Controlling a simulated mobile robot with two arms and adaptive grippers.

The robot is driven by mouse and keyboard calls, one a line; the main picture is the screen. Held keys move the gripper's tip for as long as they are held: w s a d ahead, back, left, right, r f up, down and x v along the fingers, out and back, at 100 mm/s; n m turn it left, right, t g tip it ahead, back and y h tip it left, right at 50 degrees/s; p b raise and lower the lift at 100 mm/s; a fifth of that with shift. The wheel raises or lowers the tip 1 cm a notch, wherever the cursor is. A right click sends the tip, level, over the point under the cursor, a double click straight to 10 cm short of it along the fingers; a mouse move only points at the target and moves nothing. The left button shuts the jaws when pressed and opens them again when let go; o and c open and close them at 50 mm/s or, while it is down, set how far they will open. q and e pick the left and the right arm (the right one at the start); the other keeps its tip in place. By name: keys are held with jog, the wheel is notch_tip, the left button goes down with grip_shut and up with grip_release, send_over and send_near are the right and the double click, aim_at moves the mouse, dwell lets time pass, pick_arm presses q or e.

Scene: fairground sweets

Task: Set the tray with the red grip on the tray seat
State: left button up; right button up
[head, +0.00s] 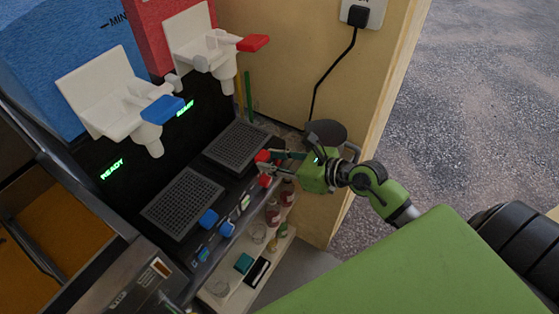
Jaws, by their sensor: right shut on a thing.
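The tray with the red grip is a dark grid tray (236,146) at the front of the black machine, below the red dispenser. Its red grip (262,156) sticks out at the right corner. My right gripper (269,159) comes in from the right and is shut on that grip. The tray lies level or nearly level over its place on the machine. The tray seat is hidden beneath it, and I cannot tell whether the tray touches it. My left gripper is not in view.
A like tray (180,203) with a blue grip (208,217) lies to the left. Dispensers with a blue lever (163,109) and a red lever (253,43) hang above. A red knob (265,181) is just below my gripper. A shelf (239,291) with jars and cups lies under the machine front.

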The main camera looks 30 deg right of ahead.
jog(key=shift+w+a+f, duration=0.15)
jog(key=shift+w, duration=0.1)
jog(key=shift+f, duration=0.1)
dwell(0.5)
jog(key=o, duration=1.3)
jog(key=shift+o, duration=0.2)
jog(key=v, duration=1.2)
